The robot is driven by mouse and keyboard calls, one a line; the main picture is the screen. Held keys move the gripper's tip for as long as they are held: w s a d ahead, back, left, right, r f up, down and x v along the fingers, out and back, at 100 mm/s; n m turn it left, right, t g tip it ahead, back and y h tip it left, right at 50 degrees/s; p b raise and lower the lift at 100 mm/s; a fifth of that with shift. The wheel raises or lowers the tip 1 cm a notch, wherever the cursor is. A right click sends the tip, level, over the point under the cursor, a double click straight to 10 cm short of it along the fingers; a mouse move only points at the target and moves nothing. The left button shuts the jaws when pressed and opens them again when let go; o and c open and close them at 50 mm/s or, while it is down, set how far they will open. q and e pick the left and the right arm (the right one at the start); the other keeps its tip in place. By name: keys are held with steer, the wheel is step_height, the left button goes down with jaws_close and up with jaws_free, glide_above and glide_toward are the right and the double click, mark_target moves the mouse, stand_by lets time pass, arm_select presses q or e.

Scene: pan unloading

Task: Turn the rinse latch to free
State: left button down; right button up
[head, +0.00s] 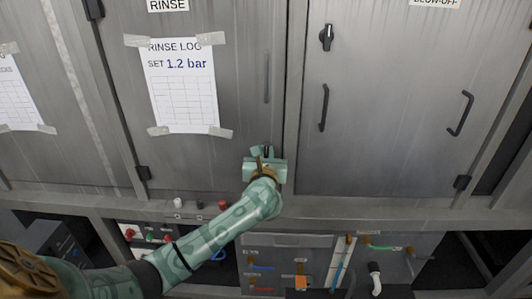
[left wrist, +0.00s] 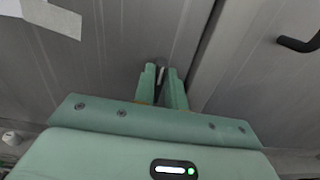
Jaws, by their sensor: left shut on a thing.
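The rinse latch (left wrist: 161,77) is a small dark and light-edged lever on the grey rinse door (head: 215,145), low near its right edge. My left gripper (head: 265,153) is at the latch, and its green fingers (left wrist: 160,70) are shut on it in the left wrist view. The latch stands about upright between the fingertips; the fingers hide much of it, and I cannot tell its exact turn. My right gripper is not in view.
A vertical handle (head: 266,77) is above the latch on the same door. A taped rinse log (head: 182,85) hangs to the left. The right-hand door (head: 400,150) has a black latch (head: 326,37) and handle (head: 324,108). Hoses and fittings (head: 262,267) sit below.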

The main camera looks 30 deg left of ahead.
arm_select(q)
steer(key=shift+d+r+m+p, duration=0.1)
steer(key=shift+r+m+p, duration=0.05)
steer(key=shift+m+p, duration=0.75)
steer(key=shift+w+d+f+m+p, duration=0.1)
steer(key=shift+d+f+m+p, duration=0.15)
steer(key=shift+m+p, duration=1.9)
steer(key=shift+w+d+f+m+p, duration=0.25)
steer(key=shift+m+p, duration=0.85)
steer(key=shift+m, duration=1.95)
steer(key=shift+d+f+m+p, duration=0.1)
steer(key=shift+f+m+p, duration=0.3)
steer(key=shift+m+p, duration=1.75)
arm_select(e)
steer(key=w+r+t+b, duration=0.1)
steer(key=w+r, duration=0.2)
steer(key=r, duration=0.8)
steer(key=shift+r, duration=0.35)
arm_select(q)
steer(key=shift+f+m, duration=0.1)
steer(key=shift+m, duration=0.65)
steer(key=c, duration=1.4)
jaws_free()
steer(key=shift+c, duration=0.2)
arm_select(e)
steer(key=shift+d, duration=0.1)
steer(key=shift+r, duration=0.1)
